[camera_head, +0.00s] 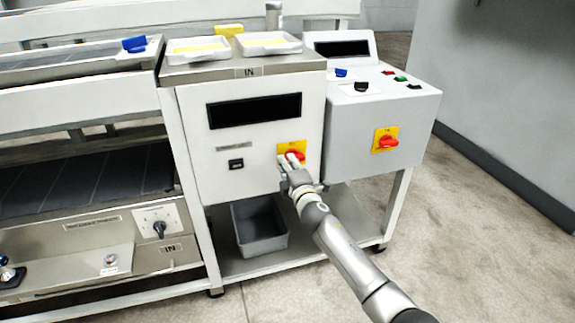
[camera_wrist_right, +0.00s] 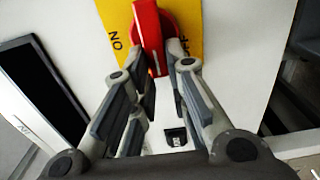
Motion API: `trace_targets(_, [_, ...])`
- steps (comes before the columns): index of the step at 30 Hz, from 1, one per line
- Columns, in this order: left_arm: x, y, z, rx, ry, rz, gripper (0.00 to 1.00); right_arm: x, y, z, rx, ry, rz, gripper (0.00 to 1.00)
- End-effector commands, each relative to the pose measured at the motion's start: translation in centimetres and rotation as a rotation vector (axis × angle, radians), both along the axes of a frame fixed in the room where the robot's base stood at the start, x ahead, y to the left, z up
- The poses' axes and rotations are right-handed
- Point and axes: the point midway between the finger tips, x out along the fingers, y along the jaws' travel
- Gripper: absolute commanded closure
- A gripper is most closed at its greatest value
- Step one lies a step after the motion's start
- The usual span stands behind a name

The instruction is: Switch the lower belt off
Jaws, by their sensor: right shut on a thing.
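A red rotary switch (camera_head: 296,156) sits on a yellow plate (camera_head: 292,146) on the white front panel of the middle machine. My right gripper (camera_head: 289,165) is at this switch and partly covers it. In the right wrist view the red handle (camera_wrist_right: 148,38) stands nearly upright on its yellow plate (camera_wrist_right: 188,30), with "ON" printed left of it. The right gripper (camera_wrist_right: 163,70) is shut on the lower end of this handle, one finger on each side. The other label is mostly hidden. My left gripper is not in view.
A second red switch (camera_head: 388,142) on yellow is on the grey box to the right. A black rotary knob (camera_head: 159,229) is at lower left. A grey bin (camera_head: 259,228) stands on the shelf below.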

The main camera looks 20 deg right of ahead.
Motion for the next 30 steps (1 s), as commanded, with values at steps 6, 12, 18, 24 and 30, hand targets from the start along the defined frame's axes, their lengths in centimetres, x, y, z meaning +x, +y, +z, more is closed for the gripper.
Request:
trace_targets(6, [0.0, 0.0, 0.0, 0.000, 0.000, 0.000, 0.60, 0.0, 0.0, -0.2, -0.002, 0.002, 0.001, 0.63])
trace_targets(12, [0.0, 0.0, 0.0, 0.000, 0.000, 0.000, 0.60, 0.0, 0.0, -0.1, -0.001, 0.001, 0.000, 0.63])
trace_targets(18, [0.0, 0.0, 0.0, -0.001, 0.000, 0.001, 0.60, -0.4, 0.0, -0.1, -0.001, 0.001, 0.000, 0.63])
trace_targets(24, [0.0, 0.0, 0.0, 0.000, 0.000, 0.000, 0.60, -2.3, -0.1, -0.1, -0.002, 0.001, 0.001, 0.63])
trace_targets(30, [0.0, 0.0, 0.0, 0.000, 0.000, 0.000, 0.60, -5.5, -0.2, -0.2, -0.002, 0.002, 0.002, 0.63])
